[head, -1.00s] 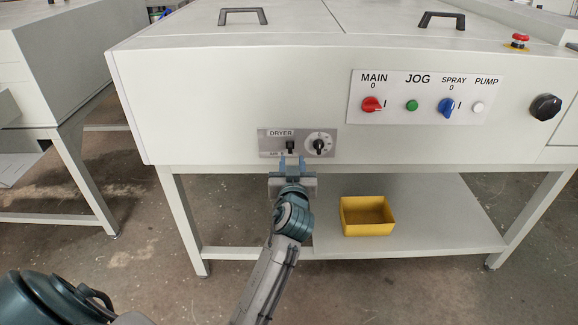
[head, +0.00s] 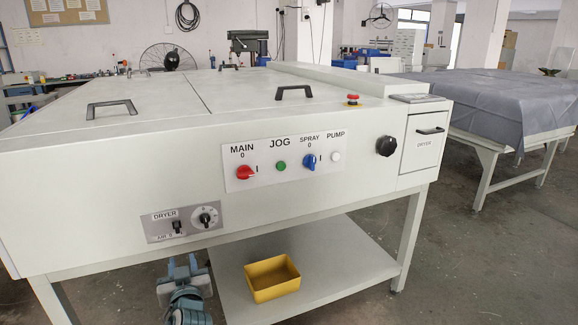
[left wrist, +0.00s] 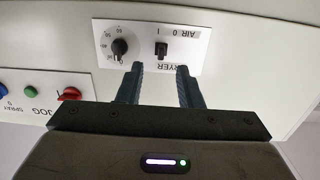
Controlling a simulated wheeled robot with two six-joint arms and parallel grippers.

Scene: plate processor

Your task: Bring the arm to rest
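The grey dryer panel (head: 155,235) is on the lower left of the machine's front. It carries a black switch (head: 177,227) and a round black dial (head: 205,216). My left gripper (head: 181,262) shows below this panel in the head view, fingers pointing up in the picture. In the left wrist view the two fingers (left wrist: 160,68) stand apart with nothing between them. The switch (left wrist: 161,49) and dial (left wrist: 119,47) appear just beyond the fingertips there, and the fingers look clear of them. My right gripper is not in view.
The control panel (head: 270,159) with red, green, blue and white controls sits right of the dryer panel. A yellow bin (head: 272,279) stands on the lower shelf (head: 345,262). A cloth-covered table (head: 490,108) stands at the right, with open floor (head: 480,260) before it.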

